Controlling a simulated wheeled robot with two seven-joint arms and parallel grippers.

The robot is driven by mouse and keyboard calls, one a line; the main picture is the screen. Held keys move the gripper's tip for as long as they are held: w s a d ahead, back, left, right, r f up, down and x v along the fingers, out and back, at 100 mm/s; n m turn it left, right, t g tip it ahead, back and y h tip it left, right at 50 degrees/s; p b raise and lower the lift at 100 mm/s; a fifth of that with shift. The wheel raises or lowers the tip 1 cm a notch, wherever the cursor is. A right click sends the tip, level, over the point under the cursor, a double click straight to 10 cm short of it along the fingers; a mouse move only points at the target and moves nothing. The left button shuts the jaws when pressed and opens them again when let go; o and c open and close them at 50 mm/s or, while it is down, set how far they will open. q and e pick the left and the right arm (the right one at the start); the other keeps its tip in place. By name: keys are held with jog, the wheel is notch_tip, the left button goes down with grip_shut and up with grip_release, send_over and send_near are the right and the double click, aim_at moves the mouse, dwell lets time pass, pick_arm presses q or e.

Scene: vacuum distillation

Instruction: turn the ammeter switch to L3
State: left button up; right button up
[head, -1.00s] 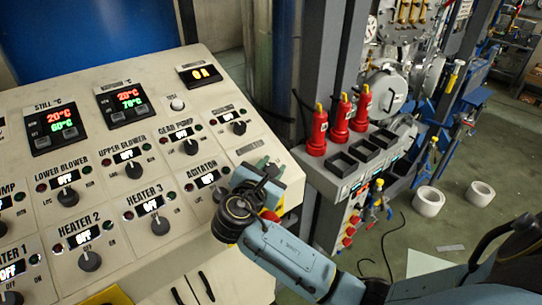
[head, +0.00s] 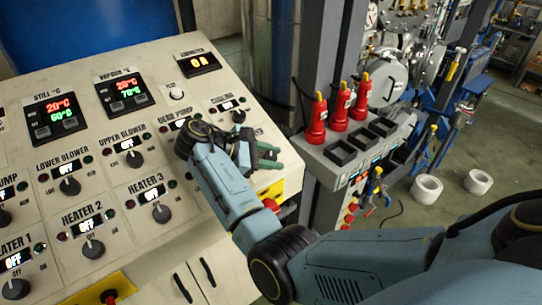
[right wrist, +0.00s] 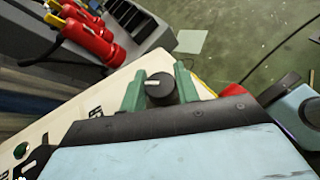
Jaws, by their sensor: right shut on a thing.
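My right gripper (head: 266,156) is over the right edge of the sloped control panel, its green fingers pointing right. In the right wrist view, its two green fingers (right wrist: 160,84) are shut on a round black knob (right wrist: 163,90), one finger on each side. I take this knob for the ammeter switch; its position labels are not readable. Its white pointer line points left in that view. In the head view the gripper hides this knob. The ammeter display (head: 198,63) at the panel's top right glows yellow. My left gripper is not in view.
The cream panel (head: 90,110) carries several other black knobs, such as Heater 3's (head: 161,213). Red tools (head: 318,120) stand in a grey rack (head: 330,165) right of the panel. A yellow-backed red button (head: 110,296) is at the front.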

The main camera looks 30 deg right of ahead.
jog(key=shift+f+m+g+y, duration=0.1)
jog(key=shift+m+g+y, duration=1.4)
jog(key=shift+m, duration=0.1)
jog(key=shift+s, duration=0.1)
jog(key=o, duration=0.9)
jog(key=shift+o, duration=0.3)
jog(key=shift+m, duration=0.3)
